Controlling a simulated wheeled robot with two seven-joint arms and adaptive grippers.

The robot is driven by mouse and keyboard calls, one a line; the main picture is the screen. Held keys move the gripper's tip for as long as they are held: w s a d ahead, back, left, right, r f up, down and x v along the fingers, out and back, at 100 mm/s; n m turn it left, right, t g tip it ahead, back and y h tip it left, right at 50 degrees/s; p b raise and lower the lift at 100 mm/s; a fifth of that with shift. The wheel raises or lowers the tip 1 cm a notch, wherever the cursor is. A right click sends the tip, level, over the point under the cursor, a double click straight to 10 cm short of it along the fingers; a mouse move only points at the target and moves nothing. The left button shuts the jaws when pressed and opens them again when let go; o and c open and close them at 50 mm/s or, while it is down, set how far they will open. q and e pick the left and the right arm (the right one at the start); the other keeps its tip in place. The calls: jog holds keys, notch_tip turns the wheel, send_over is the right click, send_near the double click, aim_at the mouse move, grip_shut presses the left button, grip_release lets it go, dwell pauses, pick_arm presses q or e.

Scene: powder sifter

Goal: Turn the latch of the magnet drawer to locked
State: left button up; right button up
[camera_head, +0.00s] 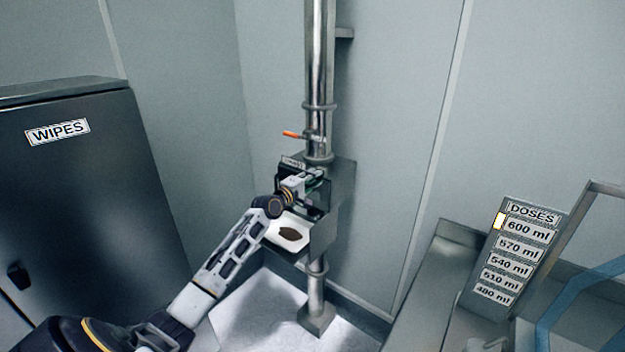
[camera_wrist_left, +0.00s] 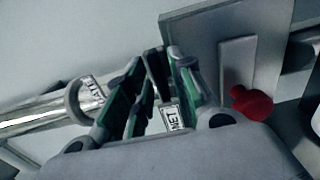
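The magnet drawer's grey housing (camera_head: 343,190) is fixed around the vertical steel pipe in the head view. My left gripper (camera_head: 312,183) is at its front, with the fingers pointing toward it. In the left wrist view the green-padded fingers (camera_wrist_left: 160,92) stand apart. A dark upright piece (camera_wrist_left: 156,65), possibly the latch, shows between them; I cannot tell whether they touch it. A partly hidden label (camera_wrist_left: 173,117) ending in "NET" shows between the fingers. A red knob (camera_wrist_left: 252,103) sits to their right on a pale plate. The latch's position is not clear. My right gripper is not seen.
An orange-handled lever (camera_head: 293,135) is on the steel pipe (camera_head: 319,60) above the housing. A white tray (camera_head: 287,232) with brown powder is below my gripper. The dark WIPES cabinet (camera_head: 80,190) is at left; the DOSES board (camera_head: 513,255) is at right.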

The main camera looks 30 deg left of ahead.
pick_arm(q)
grip_shut()
jog(key=shift+m, duration=0.4)
jog(key=m, duration=1.7)
jog(key=shift+f, duration=0.15)
dwell(0.4)
